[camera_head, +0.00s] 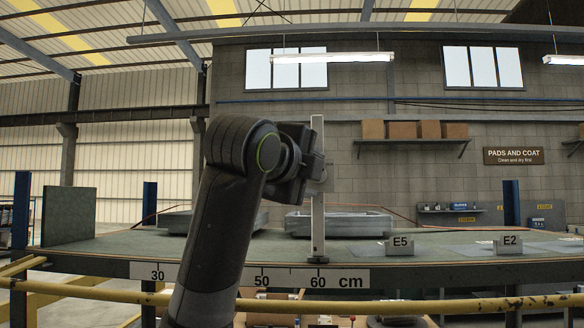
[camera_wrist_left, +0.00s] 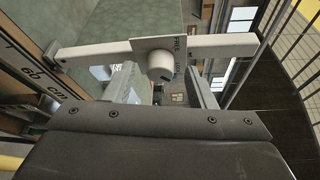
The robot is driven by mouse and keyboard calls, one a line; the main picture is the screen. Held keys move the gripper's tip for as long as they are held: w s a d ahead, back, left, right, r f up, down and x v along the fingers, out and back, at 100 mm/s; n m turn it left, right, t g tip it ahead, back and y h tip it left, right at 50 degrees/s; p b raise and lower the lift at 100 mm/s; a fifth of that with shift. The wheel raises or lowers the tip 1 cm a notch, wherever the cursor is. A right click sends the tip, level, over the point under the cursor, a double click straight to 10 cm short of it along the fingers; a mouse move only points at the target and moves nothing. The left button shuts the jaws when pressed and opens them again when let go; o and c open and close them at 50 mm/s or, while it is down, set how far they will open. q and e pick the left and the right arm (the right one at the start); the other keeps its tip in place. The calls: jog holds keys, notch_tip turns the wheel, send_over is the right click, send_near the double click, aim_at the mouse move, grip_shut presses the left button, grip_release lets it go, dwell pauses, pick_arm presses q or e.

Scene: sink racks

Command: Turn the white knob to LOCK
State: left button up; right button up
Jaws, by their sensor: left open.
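The white knob (camera_wrist_left: 160,66) is a short round cylinder with a dark mark on its face. It sits on a pale plate (camera_wrist_left: 146,44) fixed across a long white bar (camera_wrist_left: 225,46). Small lettering beside the knob seems to read FREE; the rest is too small to read. In the head view the bar is an upright post (camera_head: 318,225) at the bench's front edge, and my gripper hides the knob. My left gripper (camera_head: 322,168) is at the post. In the left wrist view its open fingers (camera_wrist_left: 164,88) lie either side of the knob's line, apart from it. My right gripper is out of view.
A scale strip (camera_head: 205,273) runs along the front edge of the bench (camera_head: 125,243). Grey trays (camera_head: 345,224) stand behind the post. Tags E5 (camera_head: 400,244) and E2 (camera_head: 508,243) stand to the right. A yellow rail (camera_head: 440,304) crosses in front, lower down.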

pick_arm(q)
jog(key=b+v, duration=0.8)
jog(key=v, duration=0.8)
jog(key=shift+s+a, duration=0.15)
jog(key=shift+s, duration=0.2)
